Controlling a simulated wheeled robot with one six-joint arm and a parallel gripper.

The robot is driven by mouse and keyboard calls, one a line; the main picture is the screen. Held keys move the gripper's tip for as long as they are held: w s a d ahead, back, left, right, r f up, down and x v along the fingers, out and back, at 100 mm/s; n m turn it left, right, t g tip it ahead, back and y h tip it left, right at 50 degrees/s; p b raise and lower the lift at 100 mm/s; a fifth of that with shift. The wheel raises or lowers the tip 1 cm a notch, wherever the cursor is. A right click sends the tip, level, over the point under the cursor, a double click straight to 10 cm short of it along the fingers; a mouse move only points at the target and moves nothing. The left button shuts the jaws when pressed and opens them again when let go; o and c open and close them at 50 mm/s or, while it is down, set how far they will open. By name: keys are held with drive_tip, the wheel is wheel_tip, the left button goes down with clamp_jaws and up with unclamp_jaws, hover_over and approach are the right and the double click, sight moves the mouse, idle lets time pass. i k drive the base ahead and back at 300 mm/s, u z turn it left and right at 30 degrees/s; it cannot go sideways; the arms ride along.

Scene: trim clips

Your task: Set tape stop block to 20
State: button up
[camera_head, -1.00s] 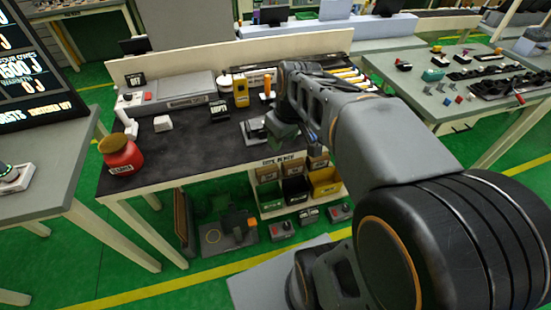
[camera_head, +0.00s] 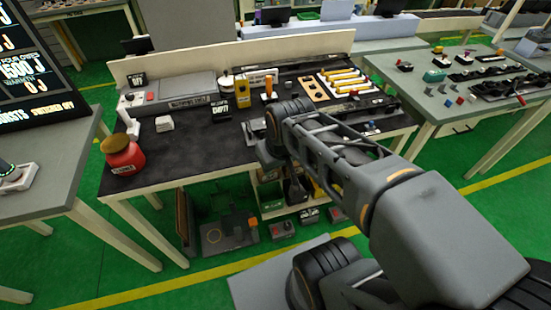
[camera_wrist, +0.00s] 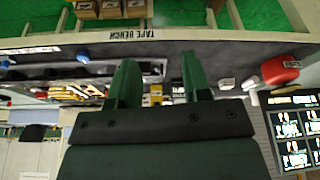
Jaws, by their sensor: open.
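The tape bench (camera_head: 190,150) has a dark top; in the wrist view its front edge (camera_wrist: 220,38) reads TAPE BENCH, upside down. A dark rail (camera_head: 347,132) with a small blue part (camera_head: 371,125) runs along the bench's right front. The blue part also shows in the wrist view (camera_wrist: 82,57). I cannot tell for certain which piece is the stop block, and no scale figure is readable. In the head view my wrist hides the fingertips and part of the rail.
A yellow device (camera_head: 241,103), an orange-handled tool (camera_head: 269,91) and yellow rods (camera_head: 343,79) stand toward the back. A red jar (camera_head: 122,157) is at the left front, and a white block (camera_head: 164,124) lies nearby. The bench's left middle is clear.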

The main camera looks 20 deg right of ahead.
sight(370, 126)
drive_tip(key=z, duration=1.55)
